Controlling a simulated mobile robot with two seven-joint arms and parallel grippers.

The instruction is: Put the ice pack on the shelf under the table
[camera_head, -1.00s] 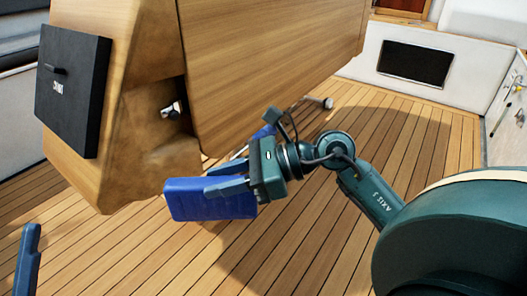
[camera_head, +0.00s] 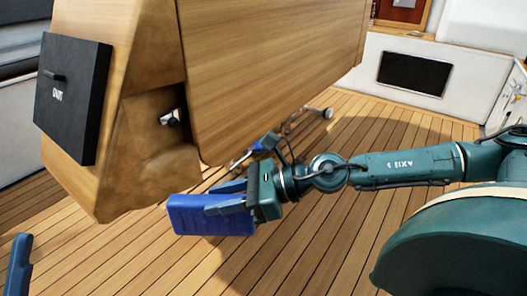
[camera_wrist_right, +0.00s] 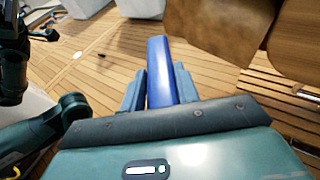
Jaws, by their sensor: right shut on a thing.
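The ice pack (camera_head: 205,222) is a flat blue block. My right gripper (camera_head: 226,197) is shut on it and holds it in front of the lower part of the wooden table (camera_head: 270,75). In the right wrist view the ice pack (camera_wrist_right: 160,72) stands edge-on between the two fingers (camera_wrist_right: 158,95). The shelf under the table cannot be made out clearly; metal legs or rails (camera_head: 243,158) show under the table's lower edge. Part of my left gripper (camera_head: 20,262) shows at the lower left edge; its jaws cannot be judged.
A black box (camera_head: 72,98) with a handle is fixed on the table's left end. A metal fitting (camera_head: 171,119) sits in a gap beside the hanging leaf. A white wall with a dark panel (camera_head: 414,70) stands behind.

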